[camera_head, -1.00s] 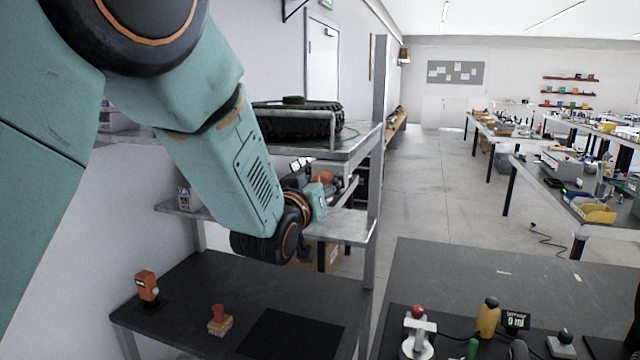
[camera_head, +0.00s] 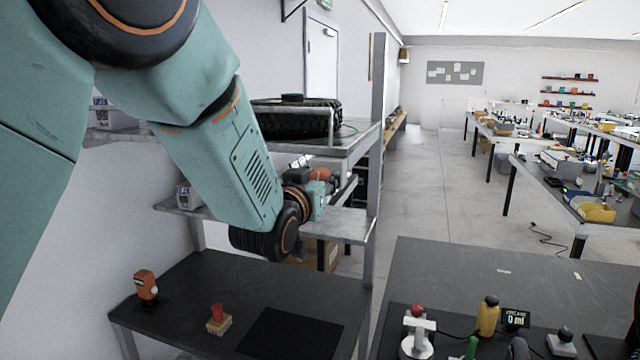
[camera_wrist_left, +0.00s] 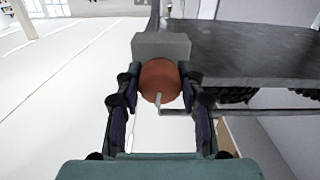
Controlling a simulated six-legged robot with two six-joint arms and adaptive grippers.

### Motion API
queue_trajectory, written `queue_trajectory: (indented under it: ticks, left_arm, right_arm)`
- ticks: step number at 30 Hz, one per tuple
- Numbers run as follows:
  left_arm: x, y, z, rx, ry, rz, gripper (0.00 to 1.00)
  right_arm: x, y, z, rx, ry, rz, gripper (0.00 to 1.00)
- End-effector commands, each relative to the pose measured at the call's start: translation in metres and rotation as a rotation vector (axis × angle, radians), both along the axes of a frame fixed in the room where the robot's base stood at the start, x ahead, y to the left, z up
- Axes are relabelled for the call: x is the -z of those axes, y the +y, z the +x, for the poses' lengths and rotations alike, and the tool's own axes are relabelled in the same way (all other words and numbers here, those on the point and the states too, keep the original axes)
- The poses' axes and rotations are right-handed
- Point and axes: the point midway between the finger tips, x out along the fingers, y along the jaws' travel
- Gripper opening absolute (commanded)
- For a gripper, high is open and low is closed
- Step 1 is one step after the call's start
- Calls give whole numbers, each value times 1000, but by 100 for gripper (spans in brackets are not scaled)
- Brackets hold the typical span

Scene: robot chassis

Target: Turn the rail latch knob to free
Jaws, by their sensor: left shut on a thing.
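The latch knob, a round orange-brown knob (camera_wrist_left: 160,80), sits against a grey block (camera_wrist_left: 161,45) at the rail in the left wrist view. A small pale pin or lever (camera_wrist_left: 172,107) shows at its lower right. My left gripper (camera_wrist_left: 160,84) has one dark finger on each side of the knob and is shut on it. In the head view the knob (camera_head: 320,174) is a small reddish shape beyond my left wrist, partly hidden, and the fingers are hard to make out there. My right gripper is not in view.
The aisle at right is open floor.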

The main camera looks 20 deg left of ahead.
Motion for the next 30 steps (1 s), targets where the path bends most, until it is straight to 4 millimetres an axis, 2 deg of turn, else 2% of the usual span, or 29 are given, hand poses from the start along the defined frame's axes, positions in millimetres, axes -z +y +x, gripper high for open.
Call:
queue_trajectory:
  ticks: [6,30]
  left_arm:
    - [1,0,0,0,-12,191,7]
    - [2,-1,0,1,-36,950,7]
  right_arm:
    - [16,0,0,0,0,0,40]
    - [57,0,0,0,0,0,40]
